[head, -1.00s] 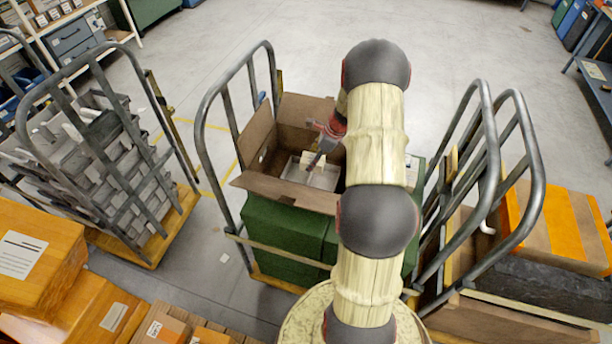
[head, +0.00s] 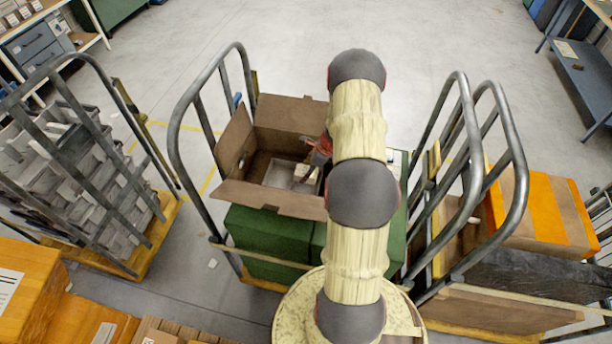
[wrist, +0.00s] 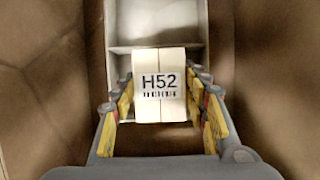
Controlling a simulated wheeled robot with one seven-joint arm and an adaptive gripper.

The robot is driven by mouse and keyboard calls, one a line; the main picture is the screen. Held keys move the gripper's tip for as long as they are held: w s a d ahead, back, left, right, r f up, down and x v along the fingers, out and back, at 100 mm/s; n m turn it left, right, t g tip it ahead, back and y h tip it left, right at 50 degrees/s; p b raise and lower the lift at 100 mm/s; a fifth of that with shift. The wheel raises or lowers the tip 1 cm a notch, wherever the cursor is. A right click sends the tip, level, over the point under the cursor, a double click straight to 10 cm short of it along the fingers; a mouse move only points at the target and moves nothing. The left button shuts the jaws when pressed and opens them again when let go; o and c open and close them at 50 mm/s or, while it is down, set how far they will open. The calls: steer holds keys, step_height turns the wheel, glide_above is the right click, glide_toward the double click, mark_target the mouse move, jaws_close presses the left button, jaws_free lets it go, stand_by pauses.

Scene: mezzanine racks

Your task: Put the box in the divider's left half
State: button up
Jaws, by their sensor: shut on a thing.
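The box is small and cream-white with an "H52" label (wrist: 160,88); in the head view it shows as a pale block (head: 303,171). My gripper (wrist: 160,98) is shut on it, one finger on each side. In the head view my gripper (head: 312,165) reaches down inside an open carton, partly hidden by my arm. The divider is a light grey tray (head: 275,174) on the carton floor; in the wrist view its cross wall (wrist: 150,48) shows behind the box. The box is over or in the tray's right part in the head view. Whether it touches the floor is unclear.
The brown carton (head: 268,197) has raised flaps around the tray and stands on green crates (head: 265,232) on a cart. Grey cart rails (head: 178,130) rise on the left and more rails (head: 470,150) on the right. Bare floor lies behind.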

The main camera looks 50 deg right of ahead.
step_height(320, 180, down, 2)
steer(key=shift+w+d+f, duration=0.1)
steer(key=shift+f, duration=0.15)
steer(key=shift+f+b, duration=0.4)
steer(key=shift+f, duration=0.05)
steer(key=shift+f, duration=0.15)
steer(key=o, duration=1.3)
